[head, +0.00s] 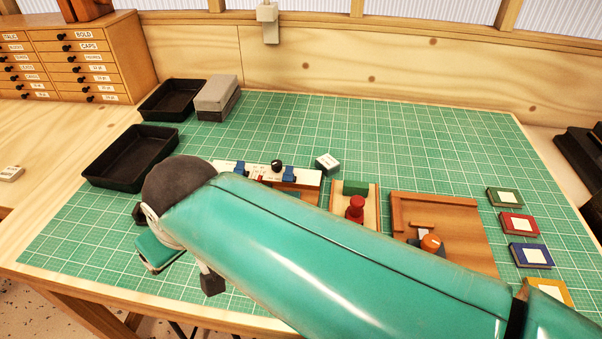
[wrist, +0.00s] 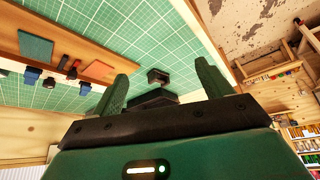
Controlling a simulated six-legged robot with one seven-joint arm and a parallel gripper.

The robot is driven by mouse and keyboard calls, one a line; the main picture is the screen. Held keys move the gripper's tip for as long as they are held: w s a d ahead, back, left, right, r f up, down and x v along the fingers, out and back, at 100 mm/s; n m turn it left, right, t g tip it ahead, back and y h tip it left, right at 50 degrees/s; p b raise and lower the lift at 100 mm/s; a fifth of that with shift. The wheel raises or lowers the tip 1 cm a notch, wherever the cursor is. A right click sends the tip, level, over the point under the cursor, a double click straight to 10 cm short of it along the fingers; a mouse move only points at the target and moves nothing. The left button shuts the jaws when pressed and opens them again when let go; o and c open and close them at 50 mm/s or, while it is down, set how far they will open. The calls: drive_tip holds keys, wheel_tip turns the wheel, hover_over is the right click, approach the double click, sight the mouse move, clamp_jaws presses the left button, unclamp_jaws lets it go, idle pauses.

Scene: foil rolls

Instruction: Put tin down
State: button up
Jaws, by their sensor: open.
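My gripper (wrist: 160,70) shows its two green fingers spread wide in the wrist view, with nothing held between them. In the head view my teal arm crosses the front of the mat and hides part of it. Small square cases with white labels lie in a column at the right of the mat: green (head: 504,197), red (head: 518,224), blue (head: 530,256) and yellow (head: 549,291). A small pale labelled block (head: 327,164) lies near the middle. I cannot tell which of these, if any, is the tin.
Two black trays, rear (head: 172,99) and front (head: 127,160), stand at the left beside a grey block (head: 217,98). A white rail with blue clamps (head: 265,170) and wooden fixtures (head: 440,228) stand mid-mat, partly behind my arm. The green mat (head: 400,130) is clear at the back.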

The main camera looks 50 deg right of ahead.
drive_tip(key=w+d+r+m+g+h, duration=0.1)
drive_tip(key=w+d+r+m+g, duration=0.15)
drive_tip(key=w+d+m, duration=0.5)
drive_tip(key=m+g+y, duration=0.1)
drive_tip(key=m+g, duration=0.2)
drive_tip(key=m, duration=1.1)
hover_over(329, 160)
wheel_tip(329, 160, down, 3)
drive_tip(key=shift+n, duration=0.25)
wheel_tip(329, 160, down, 14)
drive_tip(key=shift+r, duration=0.15)
drive_tip(key=c, duration=1.2)
drive_tip(key=shift+r, duration=0.1)
